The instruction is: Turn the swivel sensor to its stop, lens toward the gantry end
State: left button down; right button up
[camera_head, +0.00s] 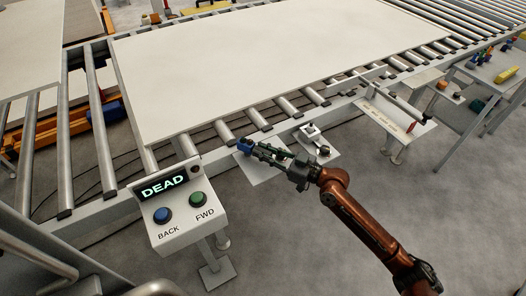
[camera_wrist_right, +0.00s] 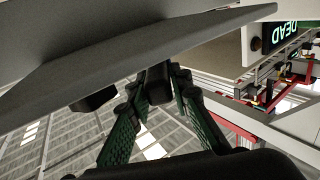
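A small blue block (camera_head: 244,146), which looks like the swivel sensor, sits on a pale plate (camera_head: 262,172) beside the conveyor. Its lens cannot be made out. My right gripper (camera_head: 258,150) reaches it from the right, its fingers pointing left at the block. In the right wrist view, which is upside down, a dark block (camera_wrist_right: 158,84) stands between the two green-padded fingers (camera_wrist_right: 156,95). The fingers are parted around it, with a small gap visible on one side; contact is unclear. My left gripper is not in view.
A control box (camera_head: 180,212) shows DEAD above blue BACK and green FWD buttons, left of the gripper. A metal device (camera_head: 312,132) on another plate stands just behind my wrist. A large white panel (camera_head: 260,62) lies on the rollers. The floor at front right is clear.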

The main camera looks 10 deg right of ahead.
jog(key=o, duration=0.4)
jog(key=shift+c, duration=0.2)
jog(key=shift+d, duration=0.1)
jog(key=v, duration=1.1)
jog(key=shift+s+d, duration=0.25)
jog(key=shift+s, duration=0.1)
